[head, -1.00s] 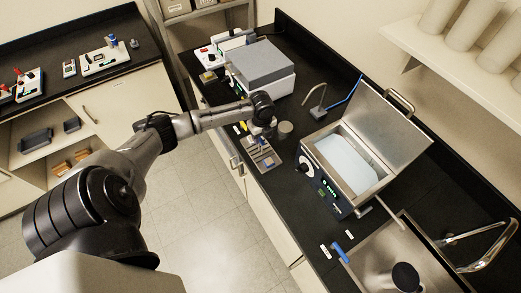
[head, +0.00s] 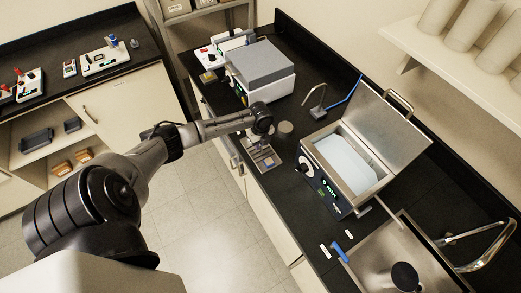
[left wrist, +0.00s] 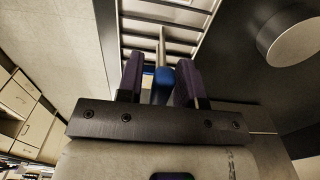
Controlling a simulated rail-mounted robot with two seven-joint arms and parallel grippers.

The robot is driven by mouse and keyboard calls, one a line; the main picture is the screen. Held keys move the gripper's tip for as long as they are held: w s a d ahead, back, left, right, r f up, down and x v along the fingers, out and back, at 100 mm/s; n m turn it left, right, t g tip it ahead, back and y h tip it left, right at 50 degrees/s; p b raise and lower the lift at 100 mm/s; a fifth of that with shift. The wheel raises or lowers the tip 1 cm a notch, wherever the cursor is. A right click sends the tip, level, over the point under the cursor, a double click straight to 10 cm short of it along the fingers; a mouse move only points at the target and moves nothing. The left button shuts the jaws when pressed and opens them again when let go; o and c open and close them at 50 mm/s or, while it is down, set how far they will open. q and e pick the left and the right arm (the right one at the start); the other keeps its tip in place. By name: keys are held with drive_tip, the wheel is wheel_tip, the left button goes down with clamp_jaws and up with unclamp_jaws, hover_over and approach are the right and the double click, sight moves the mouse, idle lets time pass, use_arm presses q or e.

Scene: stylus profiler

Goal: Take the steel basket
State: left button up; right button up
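The steel basket (head: 266,162) is a low slatted metal rack on the dark bench, left of the open bath. In the left wrist view its slats (left wrist: 140,38) fill the upper middle. A thin upright post with a blue grip (left wrist: 165,76) stands between the fingers. My left gripper (left wrist: 160,82) is open around this grip, with a visible gap on at least the left side. In the head view my left gripper (head: 258,135) is just above the basket, and its fingertips are hard to make out. My right gripper is not in view.
A steel bath (head: 345,158) with a raised lid stands right of the basket. A grey cylinder (head: 285,129) is close beside the gripper. A grey-topped instrument (head: 262,70) stands behind. A sink (head: 385,255) lies at the lower right.

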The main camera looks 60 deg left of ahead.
use_arm(q)
clamp_jaws()
idle(0.3)
wheel_tip(320, 180, up, 10)
drive_tip(key=shift+r, duration=0.1)
idle(0.5)
drive_tip(key=shift+c, duration=1.5)
unclamp_jaws()
clamp_jaws()
